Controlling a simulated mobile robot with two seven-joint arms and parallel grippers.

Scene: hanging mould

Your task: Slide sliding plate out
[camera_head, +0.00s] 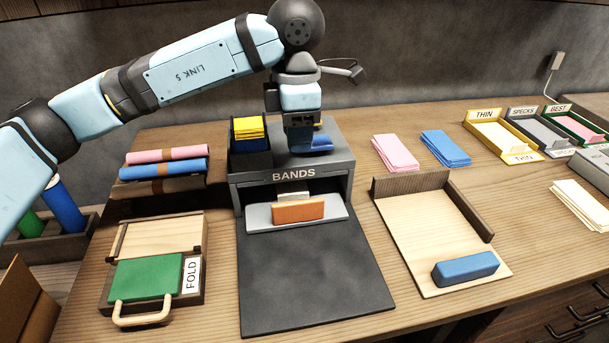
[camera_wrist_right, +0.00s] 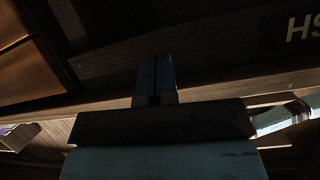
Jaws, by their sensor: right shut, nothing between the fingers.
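The dark grey box marked BANDS (camera_head: 293,175) stands mid-table with an open front. A light grey plate (camera_head: 261,216), which looks like the sliding plate, sticks partly out of that opening. An orange block (camera_head: 298,211) sits on its front part, with a small pale piece behind it. My left gripper (camera_head: 303,148) points down at the top of the box, beside a blue piece (camera_head: 322,143), above and behind the plate. Its fingertips are hidden, so its opening and any contact cannot be told. My right gripper (camera_wrist_right: 154,80) is shut and empty in the dark right wrist view.
A dark mat (camera_head: 310,280) lies clear before the box. Left is the FOLD board (camera_head: 190,274) with a green pad and wooden handle. Right is a wooden tray (camera_head: 425,235) with a blue block (camera_head: 466,268). Pink (camera_head: 395,152) and blue (camera_head: 445,148) stacks lie behind it.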

